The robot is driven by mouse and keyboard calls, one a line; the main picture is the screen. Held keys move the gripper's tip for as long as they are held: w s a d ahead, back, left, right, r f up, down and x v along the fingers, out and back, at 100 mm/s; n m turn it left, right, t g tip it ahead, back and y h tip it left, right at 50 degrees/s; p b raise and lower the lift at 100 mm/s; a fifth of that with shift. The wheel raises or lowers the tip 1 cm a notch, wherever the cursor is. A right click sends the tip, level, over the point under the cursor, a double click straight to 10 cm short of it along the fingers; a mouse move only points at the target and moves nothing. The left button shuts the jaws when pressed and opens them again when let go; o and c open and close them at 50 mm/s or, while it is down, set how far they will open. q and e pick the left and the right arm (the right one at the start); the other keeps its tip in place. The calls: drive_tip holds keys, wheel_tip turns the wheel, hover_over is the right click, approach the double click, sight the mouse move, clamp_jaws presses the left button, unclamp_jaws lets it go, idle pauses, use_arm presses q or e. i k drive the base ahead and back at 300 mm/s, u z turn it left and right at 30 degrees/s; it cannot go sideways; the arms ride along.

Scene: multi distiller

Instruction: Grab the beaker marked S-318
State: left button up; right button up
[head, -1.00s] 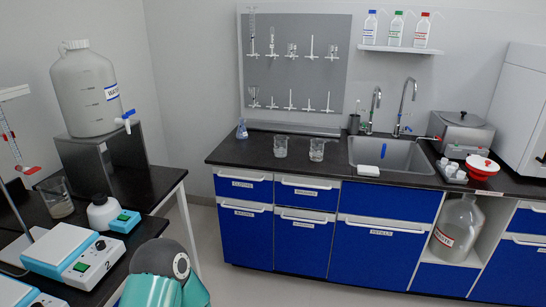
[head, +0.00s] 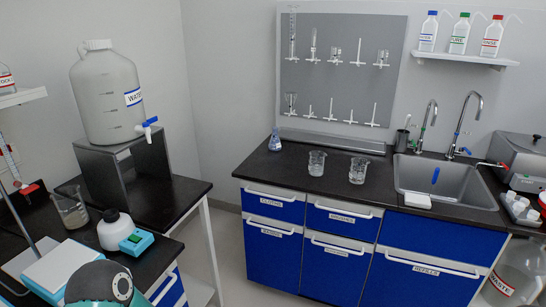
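Two glass beakers stand upright side by side on the black counter left of the sink: a left beaker (head: 317,163) and a right beaker (head: 358,170). A third beaker (head: 71,207) stands on the black bench at the left, near the water jug's stand. Any markings on the beakers are too small to read, so I cannot tell which is S-318. Part of my arm shows at the bottom left edge, but neither gripper is in view.
The sink (head: 445,182) is right of the beakers. A water jug (head: 108,95) sits on a metal stand (head: 97,171). A white bottle (head: 114,229) stands on the bench. Clear floor lies between bench and counter.

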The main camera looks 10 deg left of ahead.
sight(316, 159)
drive_tip(key=i, duration=1.55)
drive_tip(key=z, duration=0.8)
drive_tip(key=k, duration=0.85)
drive_tip(key=z, duration=0.15)
drive_tip(key=i, duration=0.85)
drive_tip(key=u, duration=0.1)
